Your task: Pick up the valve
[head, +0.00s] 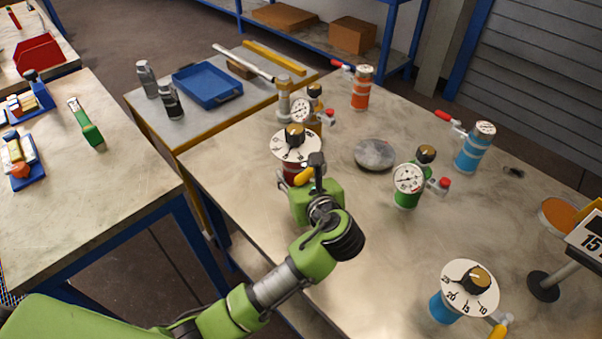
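Several flanged vessels with valves stand on the large table. A red vessel with a white dial top (295,142) and a yellow handle (303,176) is at the left. My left gripper (316,160) is right beside it, in front of its right side. Its fingers overlap, so I cannot tell whether they are open or touching it. An orange vessel (361,90) and a blue vessel (474,150) have red-handled valves. A green vessel (407,196) carries a gauge. A blue vessel with a dial (464,290) has a yellow handle. My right gripper is not in view.
A silver fitting with a gauge (300,111) stands behind the red vessel. A grey disc (375,154) lies mid-table. A number sign (590,238) stands at the right edge. A side table holds a blue tray (208,85). The table's middle front is clear.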

